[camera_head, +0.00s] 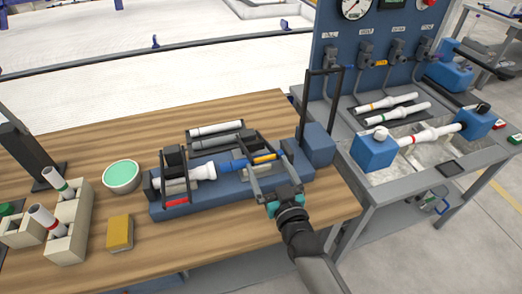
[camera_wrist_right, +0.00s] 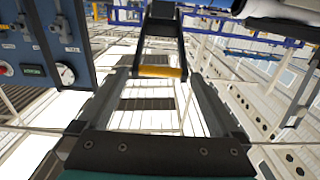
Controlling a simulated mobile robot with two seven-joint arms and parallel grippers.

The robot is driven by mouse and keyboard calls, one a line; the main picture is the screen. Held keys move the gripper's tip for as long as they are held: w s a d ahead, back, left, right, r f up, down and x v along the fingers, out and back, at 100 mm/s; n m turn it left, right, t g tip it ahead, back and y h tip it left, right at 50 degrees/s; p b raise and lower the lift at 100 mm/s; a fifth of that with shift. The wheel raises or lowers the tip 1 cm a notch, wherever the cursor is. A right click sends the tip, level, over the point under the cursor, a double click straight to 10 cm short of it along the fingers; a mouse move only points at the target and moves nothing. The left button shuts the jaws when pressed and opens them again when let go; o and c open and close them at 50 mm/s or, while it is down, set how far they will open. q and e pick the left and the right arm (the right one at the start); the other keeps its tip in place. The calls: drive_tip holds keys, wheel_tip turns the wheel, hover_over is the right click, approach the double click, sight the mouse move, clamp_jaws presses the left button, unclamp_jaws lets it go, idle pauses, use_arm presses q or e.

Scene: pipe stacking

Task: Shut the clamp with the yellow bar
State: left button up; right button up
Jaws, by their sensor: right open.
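The clamp with the yellow bar (camera_head: 265,157) is at the right half of the blue fixture (camera_head: 215,197) on the wooden table. Its dark frame appears raised, with the yellow bar away from the fixture's front edge. My right gripper (camera_head: 263,165) is open at this clamp. In the right wrist view, the yellow bar (camera_wrist_right: 160,71) lies across the gap near the fingertips; contact is unclear. My left gripper is out of view.
A green-topped bowl (camera_head: 121,176), a yellow sponge-like block (camera_head: 120,232) and a beige rack (camera_head: 72,225) with pipes stand left. A tray (camera_head: 214,139) with pipes lies behind the fixture. A blue block (camera_head: 317,144) and dark upright frame stand right, near the grey workbench (camera_head: 350,155).

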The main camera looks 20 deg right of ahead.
sight(264, 157)
drive_tip(key=shift+w+a+b, duration=0.1)
drive_tip(key=shift+w+b, duration=0.3)
drive_tip(key=shift+w, duration=2.95)
drive_tip(key=shift+c, duration=0.2)
clamp_jaws()
